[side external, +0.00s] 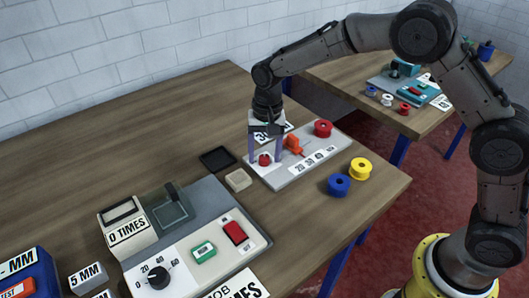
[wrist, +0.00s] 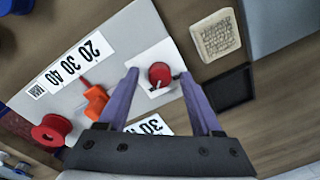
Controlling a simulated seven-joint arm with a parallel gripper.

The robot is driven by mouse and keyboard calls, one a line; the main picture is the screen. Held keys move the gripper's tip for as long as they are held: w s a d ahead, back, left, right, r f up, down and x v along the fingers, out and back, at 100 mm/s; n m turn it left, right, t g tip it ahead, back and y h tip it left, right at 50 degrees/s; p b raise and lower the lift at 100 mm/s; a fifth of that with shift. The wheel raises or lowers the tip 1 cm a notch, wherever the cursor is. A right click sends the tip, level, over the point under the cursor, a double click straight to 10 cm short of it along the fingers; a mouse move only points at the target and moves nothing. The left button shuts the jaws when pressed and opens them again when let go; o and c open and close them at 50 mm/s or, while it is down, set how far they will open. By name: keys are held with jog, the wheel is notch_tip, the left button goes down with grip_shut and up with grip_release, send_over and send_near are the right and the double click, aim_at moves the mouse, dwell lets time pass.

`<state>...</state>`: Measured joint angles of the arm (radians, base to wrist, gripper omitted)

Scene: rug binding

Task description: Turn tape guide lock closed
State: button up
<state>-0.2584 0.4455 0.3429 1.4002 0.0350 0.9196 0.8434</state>
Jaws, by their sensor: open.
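A round red knob (side external: 265,160), which looks like the tape guide lock, sits at the near left end of a light grey board (side external: 318,163). In the wrist view the red knob (wrist: 160,74) sits on a small white plate with a dark pointer mark at its edge. My gripper (side external: 265,157) points down over it, open, with one purple finger on each side. In the wrist view the fingertips of my gripper (wrist: 158,78) straddle the knob; I cannot tell whether they touch it. An orange guide piece (side external: 293,145) stands beside the knob on the board.
A red spool (side external: 322,129) stands at the board's far end. Blue (side external: 339,185) and yellow (side external: 360,169) spools stand in front. A beige block (side external: 238,180) and a black tray (side external: 217,159) lie to the left. A grey machine panel (side external: 205,235) fills the near table.

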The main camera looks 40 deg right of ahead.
jog(key=shift+r, duration=0.1)
notch_tip(320, 180, up, 14)
jog(key=shift+s+d+f, duration=0.2)
jog(key=shift+d, duration=0.1)
dwell(0.4)
notch_tip(320, 180, up, 4)
send_over(267, 157)
jog(key=d, duration=0.2)
jog(key=s+d+r+t, duration=0.2)
jog(key=s+d+r, duration=0.2)
jog(key=s, duration=0.4)
jog(key=s+d+r+t, duration=0.2)
jog(key=s+d+r, duration=0.1)
jog(key=s+r, duration=0.3)
jog(key=s+d+f+n, duration=0.1)
jog(key=s+f+n, duration=0.2)
jog(key=s+f, duration=0.3)
jog(key=s+d+f+n+t, duration=0.1)
jog(key=s+f+n, duration=0.3)
jog(key=s, duration=0.6)
jog(key=shift+s+d+f, duration=0.3)
jog(key=shift+d+f, duration=0.5)
jog(key=shift+f, duration=0.1)
